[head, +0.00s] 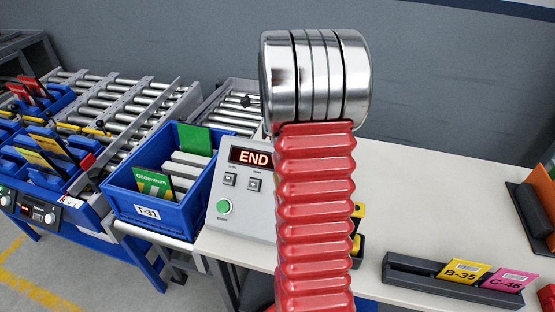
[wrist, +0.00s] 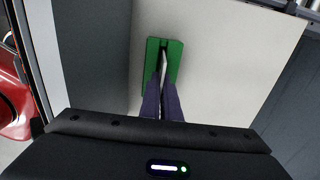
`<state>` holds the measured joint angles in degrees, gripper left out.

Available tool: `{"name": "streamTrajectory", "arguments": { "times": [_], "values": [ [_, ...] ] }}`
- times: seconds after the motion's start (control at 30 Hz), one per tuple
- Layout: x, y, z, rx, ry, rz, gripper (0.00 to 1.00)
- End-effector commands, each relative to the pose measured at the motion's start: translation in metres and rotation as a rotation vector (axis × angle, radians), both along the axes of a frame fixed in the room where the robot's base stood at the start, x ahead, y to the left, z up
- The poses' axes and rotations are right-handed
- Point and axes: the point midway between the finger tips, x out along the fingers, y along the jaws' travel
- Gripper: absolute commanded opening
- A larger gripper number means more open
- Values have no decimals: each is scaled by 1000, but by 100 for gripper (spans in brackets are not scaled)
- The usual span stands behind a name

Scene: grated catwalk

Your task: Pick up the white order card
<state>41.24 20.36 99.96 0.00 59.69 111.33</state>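The white order card (wrist: 163,63) shows edge-on in the wrist view as a thin pale strip. It stands over a green slotted holder (wrist: 174,57) on a pale tabletop; whether its lower edge is still in the slot I cannot tell. My gripper (wrist: 162,82) has its two dark purple fingers close together, one on each side of the card, with only the card's width between them. In the head view my red and silver arm covers the middle, and the card, the green holder and my gripper are not visible there.
A grey console (head: 237,201) reading "END" stands left of my arm. A blue bin (head: 151,208) marked T-31 holds green and grey items beside roller conveyors (head: 130,104). A dark rack (head: 419,276) holds yellow B-35 and pink C-46 cards.

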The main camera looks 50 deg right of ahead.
Motion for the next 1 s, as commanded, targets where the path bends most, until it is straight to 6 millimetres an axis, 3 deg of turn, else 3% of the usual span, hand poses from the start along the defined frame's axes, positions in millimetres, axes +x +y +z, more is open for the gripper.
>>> {"name": "streamTrajectory", "arguments": {
  "times": [0.27, 0.7, 1.0],
  "values": [
    [1, -1, 10, -2, -2, 0, 0],
    [1, -1, 80, -3, -3, 0, 0],
    [0, 0, 100, 0, 0, 0, 0]
  ]
}}
